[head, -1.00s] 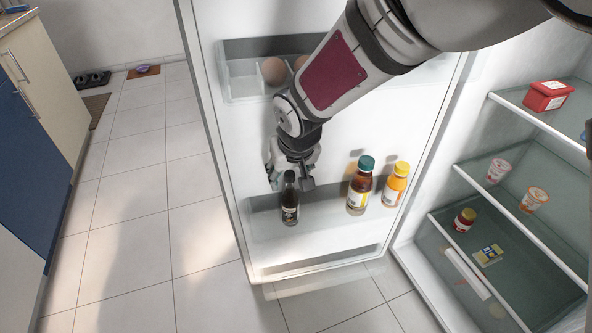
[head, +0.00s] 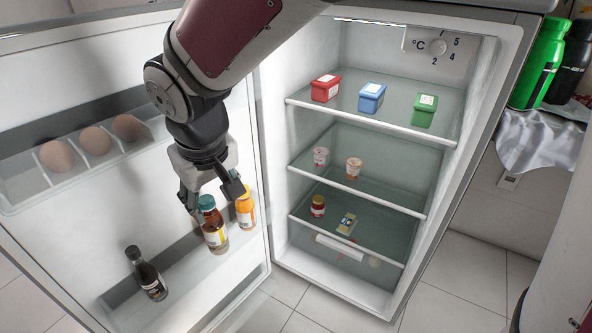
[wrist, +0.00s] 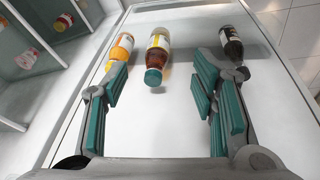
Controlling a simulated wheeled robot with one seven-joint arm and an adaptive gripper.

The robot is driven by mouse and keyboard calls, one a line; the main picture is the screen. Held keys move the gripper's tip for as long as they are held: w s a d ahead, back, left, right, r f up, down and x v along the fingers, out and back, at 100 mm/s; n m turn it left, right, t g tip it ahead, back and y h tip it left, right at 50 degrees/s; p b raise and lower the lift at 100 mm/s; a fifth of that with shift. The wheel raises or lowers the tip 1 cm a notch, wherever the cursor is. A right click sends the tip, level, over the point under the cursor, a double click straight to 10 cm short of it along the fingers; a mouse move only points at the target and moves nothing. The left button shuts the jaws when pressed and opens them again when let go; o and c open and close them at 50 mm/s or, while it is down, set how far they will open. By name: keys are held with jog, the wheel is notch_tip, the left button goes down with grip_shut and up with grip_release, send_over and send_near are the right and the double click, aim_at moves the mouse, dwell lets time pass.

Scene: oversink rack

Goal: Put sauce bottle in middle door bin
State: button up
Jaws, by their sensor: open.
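A dark bottle (head: 146,273), which looks like the sauce bottle, stands in the door bin (head: 185,292) below the egg rack, towards its left end. In the wrist view it shows at the upper right (wrist: 232,44), partly behind a finger. My gripper (head: 212,193) is open and empty, above the bin and to the right of the dark bottle. Below and between its fingers in the head view is a brown bottle with a teal cap (head: 215,232). The wrist view shows this brown bottle (wrist: 157,55) between the open fingers; contact cannot be told.
A yellow-orange bottle (head: 246,212) stands right of the brown bottle. Eggs (head: 96,140) sit in the upper door rack. The open fridge's shelves hold red, blue (head: 372,97) and green boxes, small cups and a jar (head: 318,206). Free bin space lies between the dark and brown bottles.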

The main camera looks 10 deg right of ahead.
jog(key=s+d+r+m+g+h, duration=0.1)
jog(key=s+d+r+m, duration=0.15)
jog(key=s+d, duration=0.45)
jog(key=s+d+r+m+h, duration=0.1)
jog(key=s+d+r, duration=0.2)
jog(key=d, duration=0.9)
jog(key=s+d+m, duration=0.1)
jog(key=s+d, duration=0.1)
jog(key=s, duration=0.3)
jog(key=s+d+m+g, duration=0.1)
jog(key=s+d, duration=0.1)
jog(key=s, duration=0.4)
jog(key=s+d+m+g+y, duration=0.1)
jog(key=s+d, duration=0.2)
jog(key=s, duration=0.2)
jog(key=shift+s+f, duration=0.35)
jog(key=shift+s, duration=0.05)
notch_tip(320, 180, up, 27)
jog(key=t+p, duration=0.3)
jog(key=p, duration=2.2)
jog(key=shift+d+f+t, duration=0.15)
jog(key=shift+f+t, duration=0.05)
jog(key=shift+t, duration=0.2)
